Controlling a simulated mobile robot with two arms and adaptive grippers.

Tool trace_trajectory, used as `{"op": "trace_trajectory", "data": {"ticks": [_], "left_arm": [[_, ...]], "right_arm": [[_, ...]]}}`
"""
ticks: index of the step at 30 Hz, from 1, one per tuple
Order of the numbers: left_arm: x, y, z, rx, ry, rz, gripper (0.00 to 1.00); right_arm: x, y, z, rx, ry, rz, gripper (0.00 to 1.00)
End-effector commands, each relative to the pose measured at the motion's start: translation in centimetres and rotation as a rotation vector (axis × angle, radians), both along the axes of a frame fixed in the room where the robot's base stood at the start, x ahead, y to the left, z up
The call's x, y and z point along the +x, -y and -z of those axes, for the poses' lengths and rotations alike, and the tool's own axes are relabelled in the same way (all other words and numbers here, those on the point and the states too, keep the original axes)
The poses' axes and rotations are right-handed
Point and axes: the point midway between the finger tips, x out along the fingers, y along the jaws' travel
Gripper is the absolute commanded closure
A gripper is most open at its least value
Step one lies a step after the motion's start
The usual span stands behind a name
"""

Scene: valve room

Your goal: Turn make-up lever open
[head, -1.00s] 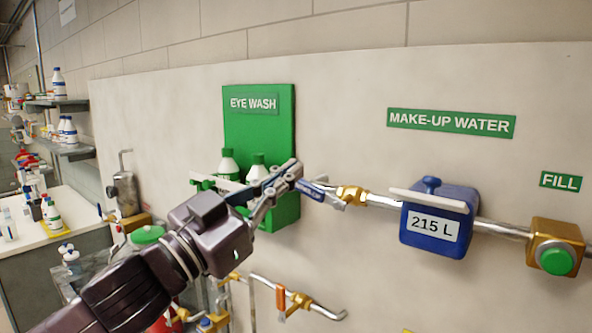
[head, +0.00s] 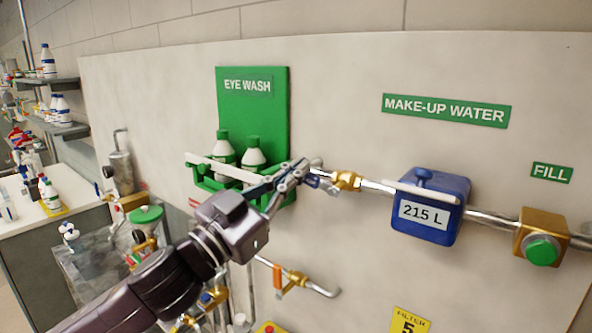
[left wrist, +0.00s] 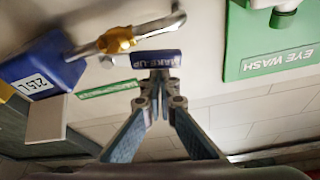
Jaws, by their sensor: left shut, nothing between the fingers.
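The make-up lever is a blue bar lettered "MAKE-UP" in the left wrist view (left wrist: 155,58). It lies beside the brass valve (left wrist: 117,40) on the silver pipe. In the head view the brass valve (head: 345,181) shows left of the blue meter, and the lever is mostly hidden behind my gripper. My left gripper (head: 301,171) is at the lever, shut and empty. In the left wrist view its fingertips (left wrist: 160,82) meet just at the lever's lettered face; I cannot tell whether they touch it. My right gripper is out of view.
A blue meter box (head: 430,208) marked "215 L" and a green fill button (head: 542,250) sit along the pipe at right. The green eye wash board (head: 255,95) with bottles is behind my gripper. An orange-handled valve (head: 278,277) is below.

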Motion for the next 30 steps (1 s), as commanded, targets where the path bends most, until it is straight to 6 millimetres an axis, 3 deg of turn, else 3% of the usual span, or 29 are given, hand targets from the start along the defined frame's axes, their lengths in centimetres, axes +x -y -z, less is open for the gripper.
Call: {"op": "trace_trajectory", "data": {"ticks": [12,24,30], "left_arm": [[0.4,-0.4,1.8,-0.213,-0.156,0.002,1.00],[0.4,-0.5,1.7,-0.218,-0.162,0.000,1.00],[0.9,-0.7,0.1,-0.219,-0.160,-0.001,1.00]], "right_arm": [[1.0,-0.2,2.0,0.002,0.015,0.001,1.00],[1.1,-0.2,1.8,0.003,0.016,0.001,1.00],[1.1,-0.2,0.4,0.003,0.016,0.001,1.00]]}}
